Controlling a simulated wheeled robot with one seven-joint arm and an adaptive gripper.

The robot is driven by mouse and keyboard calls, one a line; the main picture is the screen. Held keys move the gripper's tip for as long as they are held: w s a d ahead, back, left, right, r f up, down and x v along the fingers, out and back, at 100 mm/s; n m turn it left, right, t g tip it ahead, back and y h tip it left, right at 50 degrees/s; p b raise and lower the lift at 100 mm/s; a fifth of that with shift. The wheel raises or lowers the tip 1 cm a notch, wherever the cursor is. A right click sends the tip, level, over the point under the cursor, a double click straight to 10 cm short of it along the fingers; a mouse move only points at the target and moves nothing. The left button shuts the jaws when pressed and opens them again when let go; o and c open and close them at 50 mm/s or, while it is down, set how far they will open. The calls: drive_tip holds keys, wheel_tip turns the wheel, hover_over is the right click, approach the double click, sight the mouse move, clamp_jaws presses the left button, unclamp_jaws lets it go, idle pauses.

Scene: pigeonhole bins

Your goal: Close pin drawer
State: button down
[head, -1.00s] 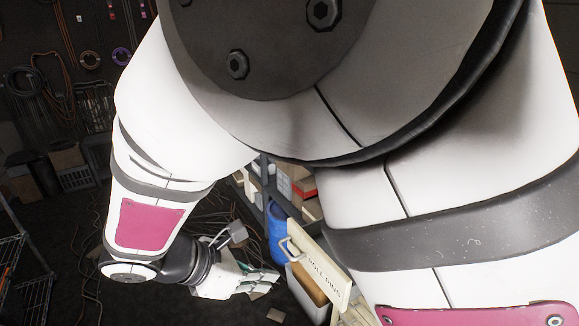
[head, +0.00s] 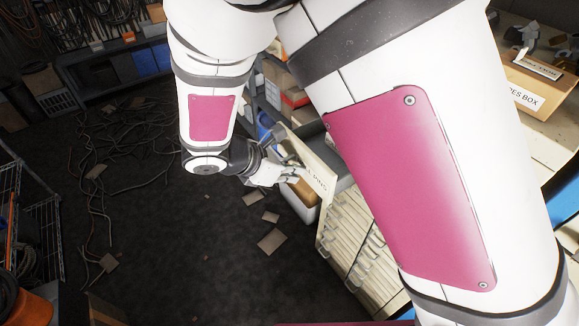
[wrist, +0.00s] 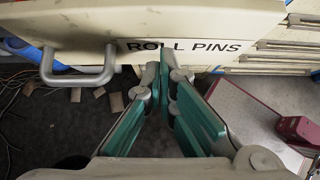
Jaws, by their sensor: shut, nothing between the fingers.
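The pin drawer (head: 318,172) is pulled out from a beige drawer cabinet (head: 352,240). Its cream front also fills the top of the wrist view (wrist: 230,22) and is lettered "ROLL PINS". Its grey bar handle (wrist: 80,76) is at the left of the lettering. My gripper (head: 294,176) is in front of this drawer front. In the wrist view my gripper's teal fingers (wrist: 166,76) are together and empty, at the front's lower edge, right of the handle. I cannot tell if they touch it. My arm hides part of the cabinet in the head view.
More shut drawers with bar handles lie below the open one. Scraps of cardboard (head: 272,241) and cables (head: 80,175) litter the dark floor at left. A wire rack (head: 30,225) stands at far left. A red object (wrist: 298,130) shows at right in the wrist view.

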drive_tip(key=w+d+b, duration=0.1)
drive_tip(key=w+d, duration=0.3)
drive_tip(key=d, duration=0.3)
drive_tip(key=w+d+b, duration=0.2)
drive_tip(key=w+d, duration=0.3)
drive_tip(key=d, duration=0.2)
drive_tip(key=w+d+b, duration=0.1)
drive_tip(key=w+d, duration=0.4)
drive_tip(key=d, duration=0.2)
drive_tip(key=shift+w+d+b, duration=0.1)
drive_tip(key=shift+w+b, duration=0.1)
drive_tip(key=shift+b, duration=0.15)
drive_tip(key=shift+s, duration=0.1)
